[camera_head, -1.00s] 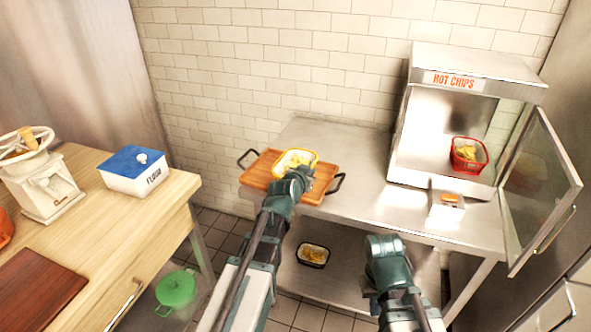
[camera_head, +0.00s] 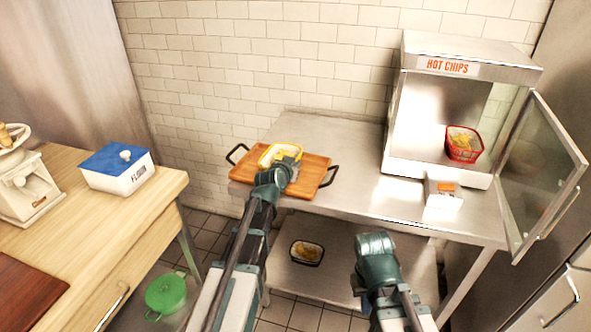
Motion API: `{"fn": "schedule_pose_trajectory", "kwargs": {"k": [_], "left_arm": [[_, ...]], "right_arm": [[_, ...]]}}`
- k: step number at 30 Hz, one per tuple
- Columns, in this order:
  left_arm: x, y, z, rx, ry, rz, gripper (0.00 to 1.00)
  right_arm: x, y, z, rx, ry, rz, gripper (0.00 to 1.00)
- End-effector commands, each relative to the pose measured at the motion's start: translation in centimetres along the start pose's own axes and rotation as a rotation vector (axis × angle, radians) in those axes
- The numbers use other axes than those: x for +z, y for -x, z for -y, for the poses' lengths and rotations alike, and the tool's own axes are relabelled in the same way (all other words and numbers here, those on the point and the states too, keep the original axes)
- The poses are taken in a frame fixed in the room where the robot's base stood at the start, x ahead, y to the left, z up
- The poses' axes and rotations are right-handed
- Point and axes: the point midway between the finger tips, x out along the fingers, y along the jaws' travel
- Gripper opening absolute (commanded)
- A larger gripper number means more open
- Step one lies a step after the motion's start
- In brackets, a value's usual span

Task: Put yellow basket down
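The yellow basket (camera_head: 268,154) with chips in it is on or just above the wooden tray (camera_head: 311,172) with black handles, at the left end of the steel table. I cannot tell whether its base touches the tray. My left gripper (camera_head: 286,166) is at the basket's near right side and partly hides it. Its fingers are too small and covered to show whether they are open or shut. My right arm ends low in front of the table, with its gripper (camera_head: 362,290) pointing down, and its fingers are not clear.
An open glass-doored warmer marked HOT CHIPS (camera_head: 447,68) holds a red basket (camera_head: 463,145). A small carton (camera_head: 443,196) stands before it. A black basket (camera_head: 306,253) is on the lower shelf. The table's middle is clear. A flour box (camera_head: 115,170) sits on the left counter.

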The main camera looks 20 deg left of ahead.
Motion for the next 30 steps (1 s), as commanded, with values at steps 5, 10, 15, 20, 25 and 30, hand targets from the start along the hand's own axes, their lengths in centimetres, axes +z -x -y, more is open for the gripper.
{"fn": "schedule_pose_trajectory", "kwargs": {"k": [5,10,15,20,25,30], "left_arm": [[-0.13,0.05,0.03,0.0,0.0,0.0,0.0],[0.28,-0.12,-0.06,0.0,0.0,0.0,0.0],[0.1,-0.04,-0.03,0.0,0.0,0.0,0.33],[0.1,-0.04,-0.03,0.0,0.0,0.0,0.33],[0.01,-0.01,-0.01,0.0,0.0,0.0,0.33],[-0.2,0.85,0.02,0.0,0.0,0.0,0.33]], "right_arm": [[0.0,0.14,0.0,0.0,0.0,0.0,0.0],[-0.03,-0.31,0.04,0.0,0.0,0.0,0.0],[-0.01,-0.11,0.02,0.0,0.0,0.0,0.0],[-0.01,-0.11,0.02,0.0,0.0,0.0,0.0],[-0.01,-0.01,0.01,0.0,0.0,0.0,0.0],[0.02,0.51,-0.04,0.0,0.0,0.0,0.0]]}}
